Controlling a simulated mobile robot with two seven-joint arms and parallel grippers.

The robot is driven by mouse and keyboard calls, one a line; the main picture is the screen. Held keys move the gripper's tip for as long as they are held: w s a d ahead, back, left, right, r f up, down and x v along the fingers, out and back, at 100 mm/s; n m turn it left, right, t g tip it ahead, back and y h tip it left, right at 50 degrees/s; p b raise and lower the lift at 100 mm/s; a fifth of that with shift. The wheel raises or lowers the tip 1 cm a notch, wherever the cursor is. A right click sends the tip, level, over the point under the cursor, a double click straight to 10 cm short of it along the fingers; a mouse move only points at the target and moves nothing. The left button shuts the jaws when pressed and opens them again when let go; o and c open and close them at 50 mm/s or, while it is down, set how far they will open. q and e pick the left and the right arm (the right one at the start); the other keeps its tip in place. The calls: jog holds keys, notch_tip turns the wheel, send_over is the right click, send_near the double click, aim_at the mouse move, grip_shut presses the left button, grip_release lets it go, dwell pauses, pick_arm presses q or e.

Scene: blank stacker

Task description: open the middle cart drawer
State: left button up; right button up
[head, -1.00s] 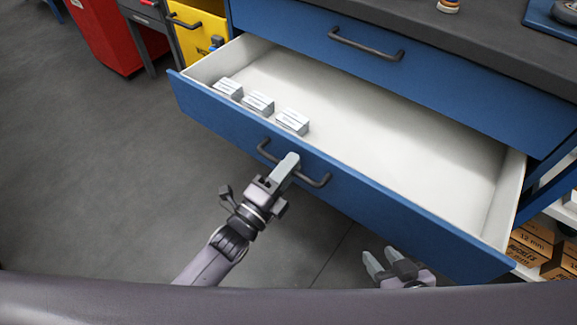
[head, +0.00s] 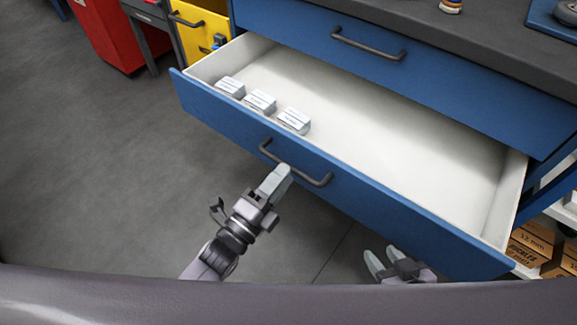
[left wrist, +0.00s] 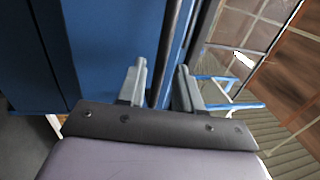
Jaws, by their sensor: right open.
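The middle drawer (head: 350,200) is blue-fronted with a pale inside and stands pulled well out of the cart. Its dark bar handle (head: 318,180) is on the front. My left gripper (head: 278,174) is at the handle, its fingertips close to the bar's near side. In the left wrist view my left gripper (left wrist: 162,85) has its fingers apart, with the dark handle (left wrist: 172,45) running between them; contact cannot be told. My right gripper (head: 385,262) is open and empty, below the drawer's right part in the picture.
Several small white boxes (head: 261,102) lie along the drawer's left front inside. A closed blue drawer (head: 440,75) is above it, under the dark cart top (head: 480,35). Cardboard boxes (head: 535,243) sit on a shelf at right. Floor at left is clear.

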pick_arm(q)
jog(key=v, duration=0.3)
jog(key=shift+s+a, duration=0.2)
pick_arm(e)
jog(key=shift+s+d+f, duration=0.1)
jog(key=shift+s+d, duration=0.05)
pick_arm(q)
jog(key=shift+s+a+f, duration=0.1)
pick_arm(e)
jog(key=shift+s, duration=0.15)
